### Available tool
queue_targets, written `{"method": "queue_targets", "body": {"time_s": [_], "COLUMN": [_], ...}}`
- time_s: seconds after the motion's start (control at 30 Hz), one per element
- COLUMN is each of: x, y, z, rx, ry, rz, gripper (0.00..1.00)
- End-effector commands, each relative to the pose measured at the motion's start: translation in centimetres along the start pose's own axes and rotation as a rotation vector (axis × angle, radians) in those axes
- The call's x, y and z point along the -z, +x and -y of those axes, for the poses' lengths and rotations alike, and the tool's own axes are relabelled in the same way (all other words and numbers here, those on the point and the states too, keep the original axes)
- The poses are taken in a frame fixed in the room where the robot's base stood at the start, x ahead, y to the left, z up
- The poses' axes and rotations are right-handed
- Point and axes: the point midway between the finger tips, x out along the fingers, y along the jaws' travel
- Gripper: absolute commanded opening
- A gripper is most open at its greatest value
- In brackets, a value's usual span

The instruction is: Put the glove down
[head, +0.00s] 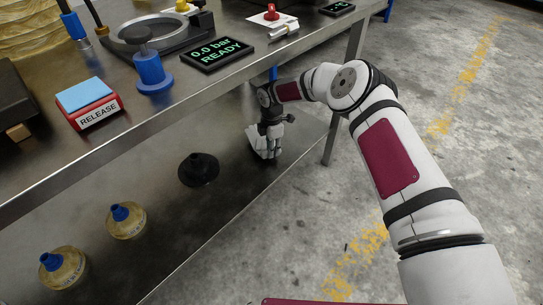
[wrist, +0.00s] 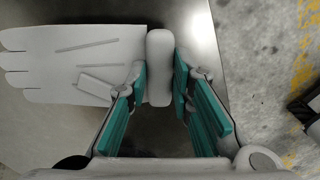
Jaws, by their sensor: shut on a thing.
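The glove (wrist: 75,60) is pale grey-white, with its fingers pointing left in the wrist view and its rounded cuff between my jaws. My gripper (wrist: 161,88) is shut on the cuff, with a teal-padded finger on each side. In the head view my gripper (head: 268,143) is low at the right end of the lower shelf (head: 225,222), under the worktop. The glove (head: 259,142) shows there as a small white patch beside and below the fingers. I cannot tell whether the glove touches the shelf.
The worktop edge (head: 150,112) is above. A table leg (head: 343,110) stands right of my gripper. The shelf between the black object and my gripper is clear.

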Motion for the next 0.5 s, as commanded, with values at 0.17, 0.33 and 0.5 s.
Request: {"method": "queue_targets", "body": {"time_s": [0.17,0.33,0.5], "x": [0.0,0.0,0.0], "y": [2.6,3.7,3.5], "z": [0.0,-0.1,-0.1], "rx": [0.001,-0.001,-0.001], "ry": [0.001,0.001,0.001], "rz": [-0.002,-0.001,-0.001], "gripper": [0.00,0.00,0.00]}}
